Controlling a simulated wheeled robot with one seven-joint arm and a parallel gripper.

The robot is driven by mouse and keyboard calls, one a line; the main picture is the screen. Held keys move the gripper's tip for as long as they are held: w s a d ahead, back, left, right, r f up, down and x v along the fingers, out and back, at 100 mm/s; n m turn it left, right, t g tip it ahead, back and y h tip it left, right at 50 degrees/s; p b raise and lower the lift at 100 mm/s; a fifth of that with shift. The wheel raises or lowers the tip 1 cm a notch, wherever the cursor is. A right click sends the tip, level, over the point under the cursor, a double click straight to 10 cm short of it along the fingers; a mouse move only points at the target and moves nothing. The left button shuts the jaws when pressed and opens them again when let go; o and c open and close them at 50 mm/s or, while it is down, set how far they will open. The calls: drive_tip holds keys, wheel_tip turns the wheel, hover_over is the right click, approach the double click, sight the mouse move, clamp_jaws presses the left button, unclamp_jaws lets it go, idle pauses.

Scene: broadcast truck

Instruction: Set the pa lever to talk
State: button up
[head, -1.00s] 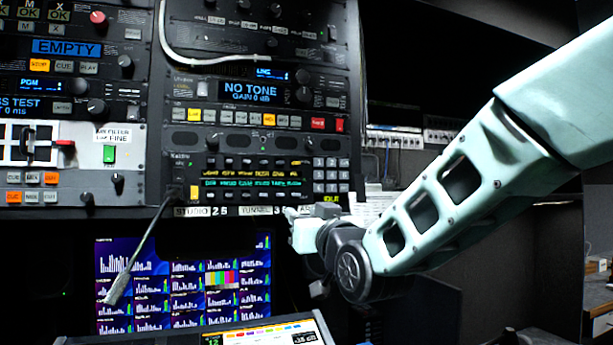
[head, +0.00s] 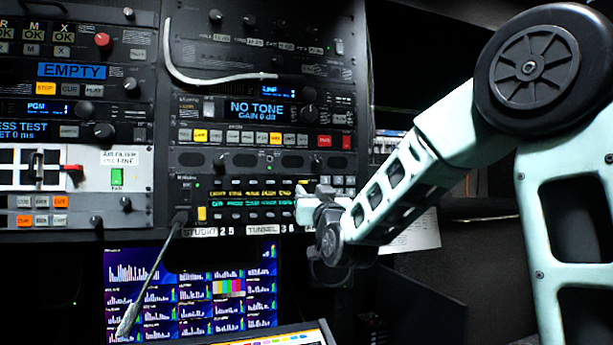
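The intercom panel (head: 213,183) is in the middle of the rack. It has two rows of small lit labels, one yellow and one green, with small dark levers beside them. I cannot read which lever is the PA lever, and its position is too small to tell. My gripper (head: 303,207) is at the right end of these label rows, close in front of the panel. It covers part of the panel's right side. Whether it touches the panel, and whether its fingers are open or shut, cannot be made out.
A gooseneck microphone (head: 150,275) hangs in front of the panel's lower left. A monitor (head: 175,300) with bar graphs is below. A white cable (head: 205,80) crosses the upper rack.

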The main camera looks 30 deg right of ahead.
sight(307, 185)
drive_tip(key=shift+p+x, duration=0.75)
drive_tip(key=shift+x, duration=1.35)
